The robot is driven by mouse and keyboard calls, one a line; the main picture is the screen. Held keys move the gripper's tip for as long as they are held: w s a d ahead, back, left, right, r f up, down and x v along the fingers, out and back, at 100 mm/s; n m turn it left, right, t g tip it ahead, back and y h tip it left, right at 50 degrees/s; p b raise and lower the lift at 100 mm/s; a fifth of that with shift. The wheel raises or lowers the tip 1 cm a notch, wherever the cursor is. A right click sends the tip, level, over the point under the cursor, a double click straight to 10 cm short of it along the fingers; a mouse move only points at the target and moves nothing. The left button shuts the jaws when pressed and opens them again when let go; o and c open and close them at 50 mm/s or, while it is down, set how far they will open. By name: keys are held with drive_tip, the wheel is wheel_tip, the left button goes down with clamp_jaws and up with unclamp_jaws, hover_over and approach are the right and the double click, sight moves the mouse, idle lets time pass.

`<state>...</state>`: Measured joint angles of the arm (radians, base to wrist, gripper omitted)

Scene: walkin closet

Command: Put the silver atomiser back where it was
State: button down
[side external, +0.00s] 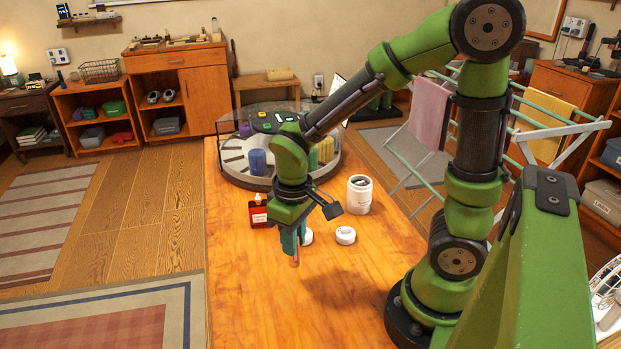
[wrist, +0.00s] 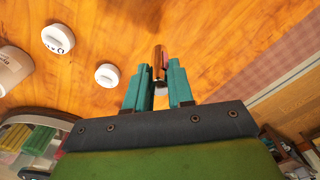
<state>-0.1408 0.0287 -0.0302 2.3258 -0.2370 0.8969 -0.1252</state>
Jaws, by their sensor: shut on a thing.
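My gripper (side external: 293,243) hangs over the wooden table with its teal fingers pointing down. It is shut on a slim, shiny cylinder, which I take for the silver atomiser (side external: 295,263); its surface looks coppery, like the wood below. In the wrist view the atomiser (wrist: 159,60) sticks out past the fingertips of my gripper (wrist: 159,82), and its lower part is hidden between them. Its end is low over the table, but I cannot tell whether it touches. No marked spot for it shows.
A round clear-walled carousel (side external: 233,165) with coloured containers stands at the table's back. The table front (side external: 300,320) is clear.

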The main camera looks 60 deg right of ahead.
drive_tip(key=shift+w+a+f, duration=0.25)
drive_tip(key=shift+w+f, duration=0.55)
drive_tip(key=shift+w, duration=1.6)
drive_tip(key=shift+w+a+f, duration=0.25)
drive_tip(key=shift+w+f, duration=0.6)
drive_tip(key=shift+w, duration=1.6)
drive_tip(key=shift+w+a+f, duration=0.25)
drive_tip(key=shift+w+f, duration=0.55)
drive_tip(key=shift+w, duration=1.6)
drive_tip(key=shift+f, duration=0.1)
drive_tip(key=c, duration=1.4)
unclamp_jaws()
drive_tip(key=shift+f, duration=0.1)
drive_tip(key=o, duration=0.4)
